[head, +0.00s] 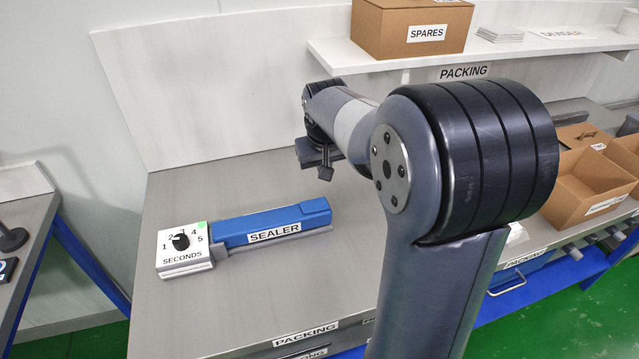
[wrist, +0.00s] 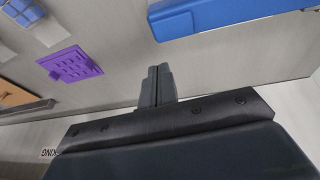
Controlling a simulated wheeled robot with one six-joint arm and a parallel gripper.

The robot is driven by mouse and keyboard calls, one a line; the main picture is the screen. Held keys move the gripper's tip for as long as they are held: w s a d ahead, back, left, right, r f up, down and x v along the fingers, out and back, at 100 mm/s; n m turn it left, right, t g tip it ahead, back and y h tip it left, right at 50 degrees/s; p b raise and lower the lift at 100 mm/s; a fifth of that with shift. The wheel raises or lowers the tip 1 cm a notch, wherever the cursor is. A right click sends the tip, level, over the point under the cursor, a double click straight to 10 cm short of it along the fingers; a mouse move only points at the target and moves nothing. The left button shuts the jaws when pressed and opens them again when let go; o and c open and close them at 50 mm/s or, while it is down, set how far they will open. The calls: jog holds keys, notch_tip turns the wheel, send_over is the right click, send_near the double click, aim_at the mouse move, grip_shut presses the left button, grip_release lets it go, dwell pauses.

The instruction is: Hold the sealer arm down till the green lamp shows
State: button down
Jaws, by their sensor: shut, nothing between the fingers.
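The sealer (head: 275,237) lies on the grey packing bench, its blue arm (head: 270,222) lying along the grey base. I cannot tell whether a small gap is left under the arm. At its left end is a white dial box (head: 185,255) marked SECONDS, with a black knob (head: 181,241). A green lamp (head: 201,225) shows bright green at the box's back corner. My gripper (head: 325,174) is above the bench, behind and above the arm's right end, apart from it. In the wrist view my gripper (wrist: 155,70) is shut and empty, with the blue arm (wrist: 215,18) beyond its tips.
A SPARES box (head: 410,28) stands on the shelf (head: 345,55) behind. Open cardboard boxes (head: 580,195) are at the right. A purple perforated item (wrist: 70,64) lies left of my gripper in the wrist view. The bench in front of the sealer is clear.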

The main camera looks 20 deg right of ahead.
aim_at(318, 202)
jog(key=v, duration=0.2)
jog(key=d+v, duration=0.1)
jog(key=v, duration=0.1)
jog(key=shift+a+r, duration=0.1)
jog(key=shift+w, duration=0.1)
jog(key=x, duration=0.4)
jog(key=a+b+x, duration=0.1)
jog(key=x, duration=0.3)
jog(key=a+x, duration=0.1)
jog(key=x, duration=0.3)
jog(key=shift+s+a+f, duration=0.2)
jog(key=shift+s+f, duration=0.1)
jog(key=shift+f, duration=0.1)
jog(key=shift+f+b, duration=0.5)
jog(key=shift+f, duration=0.15)
